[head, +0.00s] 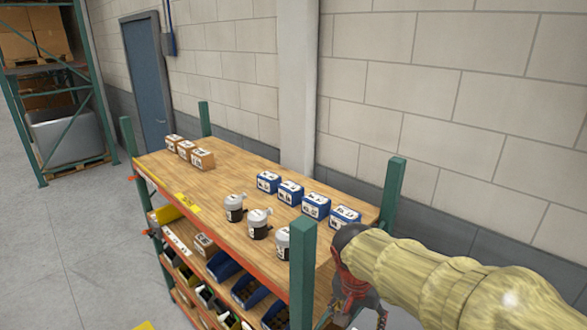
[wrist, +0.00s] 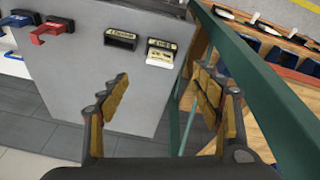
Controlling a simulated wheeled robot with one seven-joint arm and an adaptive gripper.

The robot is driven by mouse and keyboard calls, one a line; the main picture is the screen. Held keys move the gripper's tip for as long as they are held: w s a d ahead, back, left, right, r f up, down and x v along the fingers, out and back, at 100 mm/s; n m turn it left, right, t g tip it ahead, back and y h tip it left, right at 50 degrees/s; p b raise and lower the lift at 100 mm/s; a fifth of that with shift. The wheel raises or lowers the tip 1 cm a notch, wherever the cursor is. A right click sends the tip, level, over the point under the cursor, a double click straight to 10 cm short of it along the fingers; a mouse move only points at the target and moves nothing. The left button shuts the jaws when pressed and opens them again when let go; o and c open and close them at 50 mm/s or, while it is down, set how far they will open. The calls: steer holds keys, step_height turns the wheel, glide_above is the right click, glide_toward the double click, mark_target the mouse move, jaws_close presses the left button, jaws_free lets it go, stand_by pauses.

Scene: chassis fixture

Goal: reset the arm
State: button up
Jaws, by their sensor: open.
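My gripper (head: 358,316) is at the lower right of the head view, beside the near right end of the shelf rack, close to a green post. My arm in a yellowish sleeve reaches in from the right edge. In the wrist view my gripper (wrist: 161,78) has its two padded fingers spread apart with nothing between them. The fingers are in front of a grey panel, and the right finger appears close to a green post in the picture. The fingertips are partly cut off in the head view.
The wooden-topped rack (head: 215,200) has green corner posts (head: 303,270) and carries blue boxes (head: 316,206), brown boxes (head: 203,159) and white-and-black bottles (head: 258,224). Bins fill its lower shelf. A grey cabinet (wrist: 110,75) with slots shows in the wrist view. Floor (head: 80,240) is clear at left.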

steer(key=s+d+f+n+t+y+b, duration=0.1)
steer(key=s+f+n+b, duration=0.2)
steer(key=s+f+b, duration=0.2)
steer(key=s+d+f+n+t+y+b, duration=0.1)
steer(key=s+f+b, duration=0.4)
steer(key=s+b, duration=0.7)
steer(key=shift+d+f+n+t+b, duration=0.25)
steer(key=shift+d+n+t+b, duration=0.3)
steer(key=shift+n+t, duration=0.3)
steer(key=shift+c, duration=0.9)
